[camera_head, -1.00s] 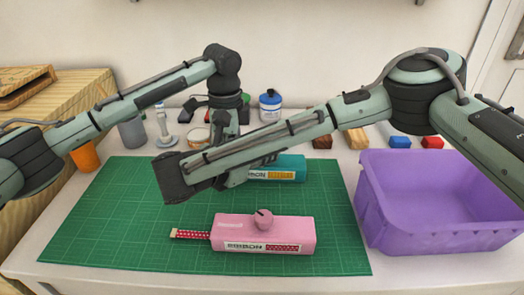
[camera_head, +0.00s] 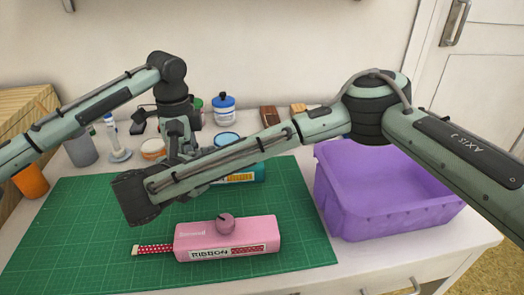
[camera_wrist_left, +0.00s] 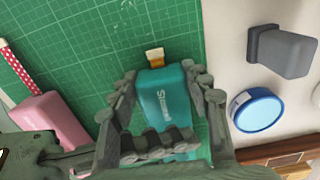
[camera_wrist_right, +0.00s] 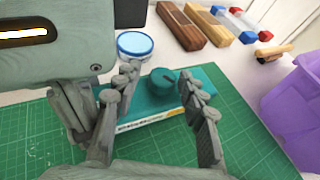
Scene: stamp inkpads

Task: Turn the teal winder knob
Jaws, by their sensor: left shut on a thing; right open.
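The teal ribbon box (camera_head: 247,173) lies at the back of the green mat, partly hidden by my right arm in the head view. My left gripper (camera_wrist_left: 160,76) is shut on the teal box (camera_wrist_left: 165,102), one finger along each side, at the end where a short yellowish ribbon tip (camera_wrist_left: 155,57) sticks out. The teal winder knob (camera_wrist_right: 163,87) sits on top of the box in the right wrist view. My right gripper (camera_wrist_right: 158,97) is open, with its fingers to either side of the knob; I cannot tell whether they touch it. The knob is hidden in the head view.
A pink ribbon box (camera_head: 227,240) with a pink knob and red dotted ribbon lies nearer on the green mat (camera_head: 60,235). A purple bin (camera_head: 385,200) stands at right. A blue-lidded jar (camera_head: 223,108), several stamps and an orange cup (camera_head: 32,180) line the back and left.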

